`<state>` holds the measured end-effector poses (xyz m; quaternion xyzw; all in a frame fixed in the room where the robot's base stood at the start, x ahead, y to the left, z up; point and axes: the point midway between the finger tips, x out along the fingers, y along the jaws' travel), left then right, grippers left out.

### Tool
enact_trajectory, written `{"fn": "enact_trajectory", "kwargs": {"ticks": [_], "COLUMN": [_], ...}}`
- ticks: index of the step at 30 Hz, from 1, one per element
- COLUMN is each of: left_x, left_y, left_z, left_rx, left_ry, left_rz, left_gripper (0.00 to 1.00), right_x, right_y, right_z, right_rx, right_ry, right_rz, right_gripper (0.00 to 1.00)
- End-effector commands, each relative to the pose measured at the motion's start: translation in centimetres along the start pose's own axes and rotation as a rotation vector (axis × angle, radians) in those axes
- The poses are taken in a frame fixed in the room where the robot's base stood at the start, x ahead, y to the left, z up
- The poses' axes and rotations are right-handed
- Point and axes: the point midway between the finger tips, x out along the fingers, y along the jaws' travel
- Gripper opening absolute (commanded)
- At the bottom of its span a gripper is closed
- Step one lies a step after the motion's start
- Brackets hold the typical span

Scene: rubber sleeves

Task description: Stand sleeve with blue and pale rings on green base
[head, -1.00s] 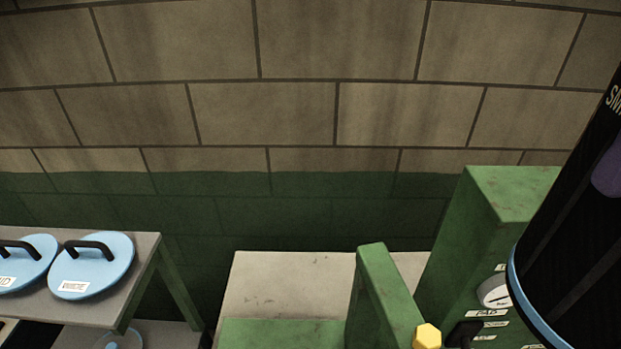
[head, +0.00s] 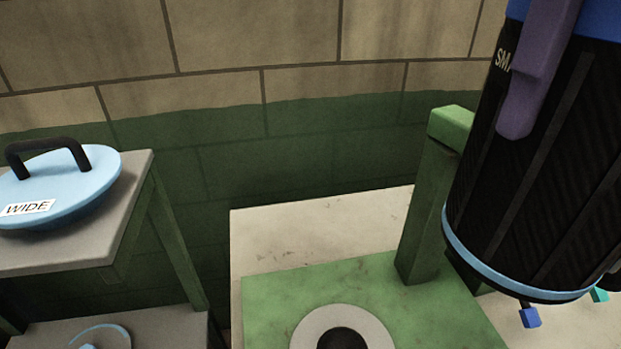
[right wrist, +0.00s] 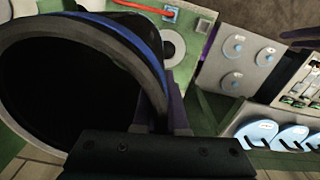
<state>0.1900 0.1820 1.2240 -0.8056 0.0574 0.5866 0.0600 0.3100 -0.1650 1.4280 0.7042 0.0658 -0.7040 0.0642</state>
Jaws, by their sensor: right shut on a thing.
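The black sleeve (head: 530,170) has a blue ring at its top and a pale blue ring at its lower end. It hangs slightly tilted at the right of the head view. My right gripper (head: 520,115) is shut on its wall, with one purple finger lying along the outside. In the right wrist view the sleeve's open, dark mouth (right wrist: 70,85) fills the left. The green base (head: 290,290) lies lower left of the sleeve, apart from it in the picture, and carries a grey ring with a black centre (head: 343,343), cut by the bottom edge. My left gripper is out of view.
A green post (head: 430,200) rises from the base's right side, close beside the sleeve in the picture. A grey shelf (head: 110,225) at left holds a pale blue lid (head: 75,185) marked WIDE. A wall stands behind.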

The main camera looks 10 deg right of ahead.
Motion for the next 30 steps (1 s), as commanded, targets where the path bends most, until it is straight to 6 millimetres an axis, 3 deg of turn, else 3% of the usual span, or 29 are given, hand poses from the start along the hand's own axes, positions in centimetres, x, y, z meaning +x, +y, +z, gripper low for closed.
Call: {"fn": "enact_trajectory", "kwargs": {"ticks": [1, 5, 10, 15, 21, 30], "left_x": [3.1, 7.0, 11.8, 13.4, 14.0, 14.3], "left_y": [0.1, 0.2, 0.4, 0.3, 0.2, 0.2], "left_z": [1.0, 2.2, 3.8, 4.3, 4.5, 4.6], "left_rx": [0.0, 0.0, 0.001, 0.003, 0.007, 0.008], "left_ry": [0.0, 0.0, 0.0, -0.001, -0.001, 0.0], "left_rz": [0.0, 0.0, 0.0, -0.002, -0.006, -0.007], "left_gripper": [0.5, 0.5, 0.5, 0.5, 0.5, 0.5], "right_x": [3.1, 7.0, 11.7, 13.3, 13.8, 14.3], "right_y": [0.0, -0.2, -0.7, -1.4, -2.1, -2.7], "right_z": [-0.3, -1.0, -1.9, -2.6, -3.1, -3.4], "right_rx": [-0.036, -0.178, -0.511, -0.931, -1.373, -1.711], "right_ry": [0.003, 0.005, 0.006, 0.005, 0.003, 0.002], "right_rz": [0.0, 0.003, 0.003, 0.006, 0.006, 0.003], "right_gripper": [0.0, 0.0, 0.0, 0.0, 0.0, 0.0]}}
